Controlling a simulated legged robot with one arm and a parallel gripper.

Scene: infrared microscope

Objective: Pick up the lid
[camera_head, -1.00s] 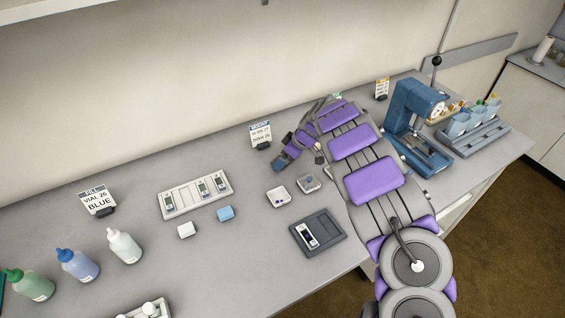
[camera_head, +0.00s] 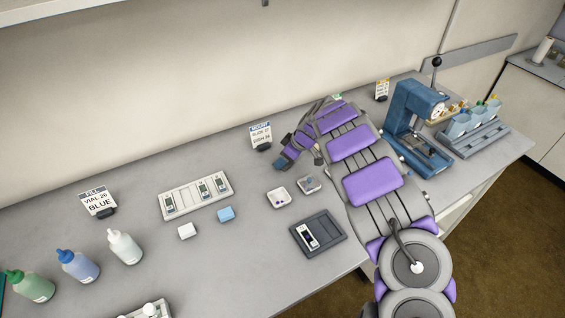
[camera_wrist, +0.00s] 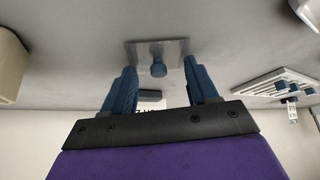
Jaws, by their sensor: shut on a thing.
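The lid (camera_wrist: 168,50) is a flat grey square plate with a small blue knob; in the wrist view it lies between the tips of my gripper's two blue fingers (camera_wrist: 160,82). My gripper is shut on it, the fingers set apart at its opposite sides. In the head view my gripper (camera_head: 285,160) is at the left end of my arm, just behind a small square dish (camera_head: 309,186). The lid's contact with the fingers is not clear there, and I cannot tell whether it is clear of the surface beneath it.
An open white dish (camera_head: 278,198) with dark spots is just left. A slide tray (camera_head: 196,196) and a dark slide holder (camera_head: 318,233) lie nearby. A label stand (camera_head: 261,134) is behind. The blue microscope (camera_head: 412,115) stands right of my arm. Bare table lies between several items.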

